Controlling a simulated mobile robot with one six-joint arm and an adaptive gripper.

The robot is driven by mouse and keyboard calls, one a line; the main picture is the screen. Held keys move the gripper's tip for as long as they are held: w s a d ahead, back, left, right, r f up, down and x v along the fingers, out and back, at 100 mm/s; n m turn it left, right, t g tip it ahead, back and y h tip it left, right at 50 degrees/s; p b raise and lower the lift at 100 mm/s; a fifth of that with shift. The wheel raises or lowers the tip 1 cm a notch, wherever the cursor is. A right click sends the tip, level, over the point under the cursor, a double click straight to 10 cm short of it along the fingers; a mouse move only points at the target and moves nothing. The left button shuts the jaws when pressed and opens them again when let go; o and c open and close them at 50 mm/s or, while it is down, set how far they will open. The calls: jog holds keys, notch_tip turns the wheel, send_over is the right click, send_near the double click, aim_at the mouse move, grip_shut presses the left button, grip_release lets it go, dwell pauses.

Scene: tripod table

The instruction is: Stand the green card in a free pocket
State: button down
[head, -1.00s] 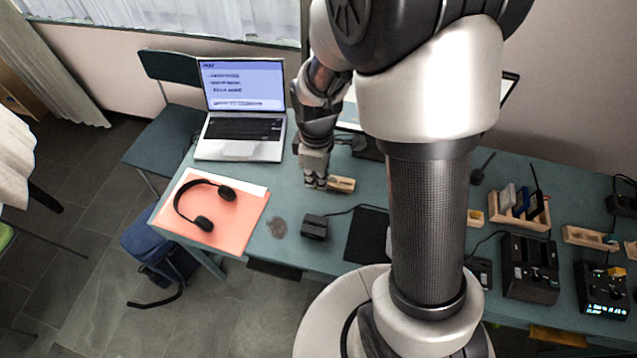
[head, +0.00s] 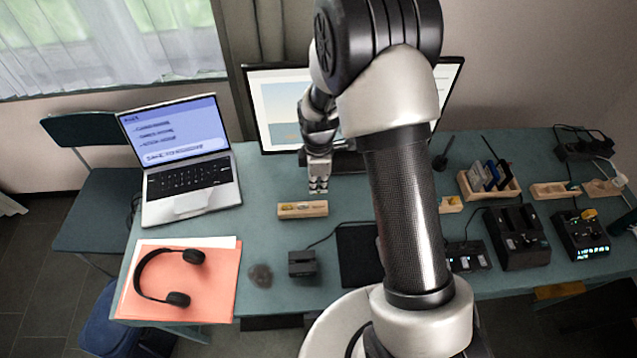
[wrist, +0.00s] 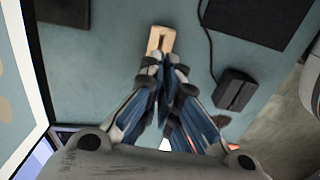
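I cannot make out a green card in either view. A wooden rack (head: 509,191) with several slots stands right of my arm. A grey card (head: 477,178), a blue card (head: 490,177) and another card stand in it. Which pockets are free is too small to tell. My gripper (head: 318,187) points down just behind a small slotted wooden block (head: 302,209); this block (wrist: 162,33) also shows beyond my fingertips in the wrist view. My fingers (wrist: 166,68) are close together there. Whether something thin is between them is unclear.
Black boxes and chargers (head: 518,238) stand in front of the rack. Another wooden block (head: 553,190) lies to its right. A monitor (head: 282,105) stands behind my gripper. A laptop (head: 188,185) and headphones (head: 170,277) are left. A dark mat (head: 358,252) lies in front.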

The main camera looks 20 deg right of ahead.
jog(key=shift+f, duration=0.1)
jog(key=shift+f+b, duration=2.1)
jog(key=shift+f, duration=0.75)
jog(key=shift+f+b, duration=1)
jog(key=shift+f, duration=0.45)
jog(key=c, duration=1.7)
grip_release()
jog(key=shift+r, duration=0.15)
notch_tip(320, 180, up, 12)
jog(key=shift+f, duration=0.1)
